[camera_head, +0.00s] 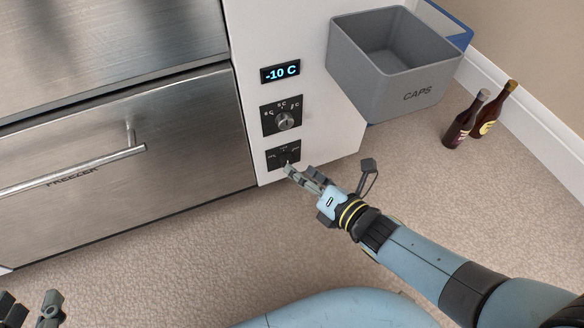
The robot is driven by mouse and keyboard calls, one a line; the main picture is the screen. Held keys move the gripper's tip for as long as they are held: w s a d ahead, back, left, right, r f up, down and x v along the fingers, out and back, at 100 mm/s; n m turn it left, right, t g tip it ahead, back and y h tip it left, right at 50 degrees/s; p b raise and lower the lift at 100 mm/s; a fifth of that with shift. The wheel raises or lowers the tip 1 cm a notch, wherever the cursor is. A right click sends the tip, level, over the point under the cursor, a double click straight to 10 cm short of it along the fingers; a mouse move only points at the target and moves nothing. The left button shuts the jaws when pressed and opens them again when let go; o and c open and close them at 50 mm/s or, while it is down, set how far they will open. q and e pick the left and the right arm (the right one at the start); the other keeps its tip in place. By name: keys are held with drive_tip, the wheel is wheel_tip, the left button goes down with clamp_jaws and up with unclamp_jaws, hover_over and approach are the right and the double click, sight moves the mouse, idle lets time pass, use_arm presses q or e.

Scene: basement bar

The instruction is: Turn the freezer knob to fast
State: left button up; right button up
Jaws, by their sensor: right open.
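The white panel beside the steel front carries two dark control plates. The lower plate (277,155) has small labels too small to read. Its knob is largely hidden behind a fingertip of my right gripper (328,168). That gripper is open, with one finger at the lower plate and the other well to the right. I cannot tell whether the finger touches the knob. My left gripper (30,306) is at the bottom left corner, partly cut off, its fingers apart and empty.
A display (280,72) reads -10 C above the knobs. A steel drawer (130,170) marked FREEZER has a bar handle (75,170). A grey CAPS bin (390,85) juts out at the right. Two bottles (463,125) stand by the wall. The carpet (200,255) ahead is clear.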

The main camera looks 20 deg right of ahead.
sight(286, 161)
use_arm(q)
drive_tip(key=w+r+t+b, duration=0.1)
drive_tip(key=w+r+t, duration=0.3)
drive_tip(key=r, duration=0.4)
drive_tip(key=shift+w+d+m+h, duration=0.3)
drive_tip(key=shift+w+d+h, duration=0.15)
drive_tip(key=shift+w, duration=0.4)
use_arm(e)
drive_tip(key=x, duration=0.3)
drive_tip(key=shift+w+a, duration=0.15)
drive_tip(key=shift+w, duration=0.2)
use_arm(q)
drive_tip(key=shift+r, duration=0.1)
use_arm(e)
clamp_jaws()
drive_tip(key=shift+f, duration=0.1)
